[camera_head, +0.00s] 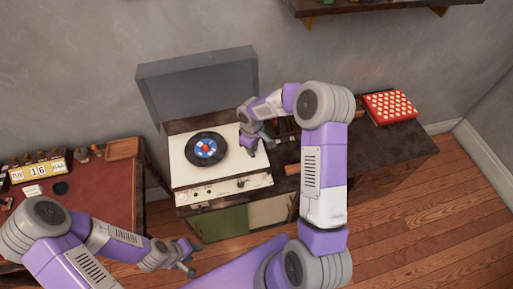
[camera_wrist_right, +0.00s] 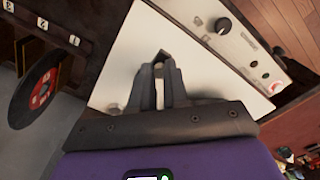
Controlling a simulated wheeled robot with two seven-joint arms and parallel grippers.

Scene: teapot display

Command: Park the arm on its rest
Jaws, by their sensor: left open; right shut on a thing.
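The record player (camera_head: 180,175) has a cream deck, and a black record (camera_head: 206,149) with a blue, white and red label lies on it. My right gripper (camera_head: 251,149) is over the deck's right side, to the right of the record. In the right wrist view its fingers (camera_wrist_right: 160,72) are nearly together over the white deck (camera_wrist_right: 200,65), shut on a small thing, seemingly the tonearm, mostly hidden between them. The tonearm's rest cannot be made out. My left gripper (camera_head: 188,257) is open and empty, low in front of the cabinet, away from the player.
The grey lid (camera_head: 195,85) stands open behind the deck. A red tray with white dots (camera_head: 390,107) sits on the cabinet's right end. A black disc with red label (camera_wrist_right: 35,90) is beside the deck. A red-topped desk (camera_head: 105,190) stands left.

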